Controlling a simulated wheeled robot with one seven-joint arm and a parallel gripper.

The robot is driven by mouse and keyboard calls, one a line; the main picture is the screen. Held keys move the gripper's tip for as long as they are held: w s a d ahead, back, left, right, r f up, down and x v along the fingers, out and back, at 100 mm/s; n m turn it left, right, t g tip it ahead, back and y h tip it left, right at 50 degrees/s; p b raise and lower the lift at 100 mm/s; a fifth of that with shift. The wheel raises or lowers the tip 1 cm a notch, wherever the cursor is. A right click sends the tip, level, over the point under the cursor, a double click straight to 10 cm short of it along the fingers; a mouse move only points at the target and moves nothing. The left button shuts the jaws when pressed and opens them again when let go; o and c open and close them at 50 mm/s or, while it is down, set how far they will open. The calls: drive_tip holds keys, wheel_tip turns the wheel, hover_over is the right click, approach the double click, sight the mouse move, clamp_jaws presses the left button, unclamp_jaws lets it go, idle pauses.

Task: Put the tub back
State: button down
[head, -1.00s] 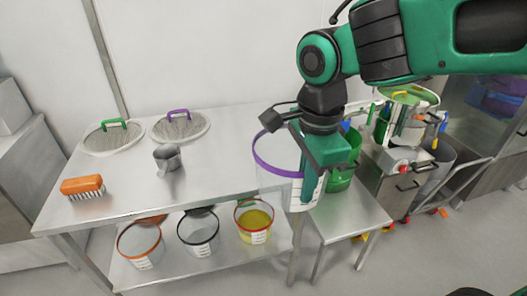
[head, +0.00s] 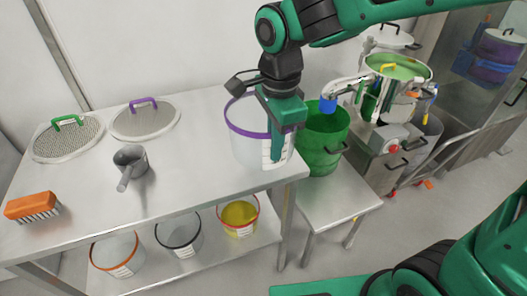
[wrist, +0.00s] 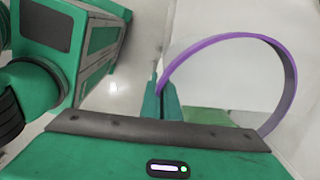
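A translucent white tub (head: 250,150) with a purple rim and a white label is at the right end of the steel table (head: 190,180) in the head view. My gripper (head: 277,150) points down at the tub's right side, its fingers over the rim. In the wrist view the purple rim (wrist: 230,38) runs into my closed fingers (wrist: 160,100), so they appear shut on it. The tub is upright. I cannot tell whether its base touches the tabletop.
A green bucket (head: 324,145) stands on a low stand (head: 335,200) close to the tub's right. A scoop (head: 130,165), an orange brush (head: 32,207) and two sieves (head: 68,138) lie on the table. Three tubs sit on the shelf below. A cart (head: 395,150) stands farther right.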

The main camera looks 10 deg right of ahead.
drive_tip(key=w+f, duration=0.1)
drive_tip(key=w, duration=0.1)
drive_tip(key=w+a+f, duration=0.1)
drive_tip(key=w, duration=0.1)
drive_tip(key=w+f, duration=0.1)
drive_tip(key=shift+w+a+f, duration=0.4)
drive_tip(key=shift+f, duration=1.95)
drive_tip(key=shift+f, duration=0.15)
drive_tip(key=c, duration=2)
unclamp_jaws()
drive_tip(key=r, duration=1.2)
drive_tip(key=shift+s+d+r, duration=0.1)
drive_tip(key=shift+s+r, duration=0.05)
drive_tip(key=shift+s, duration=0.1)
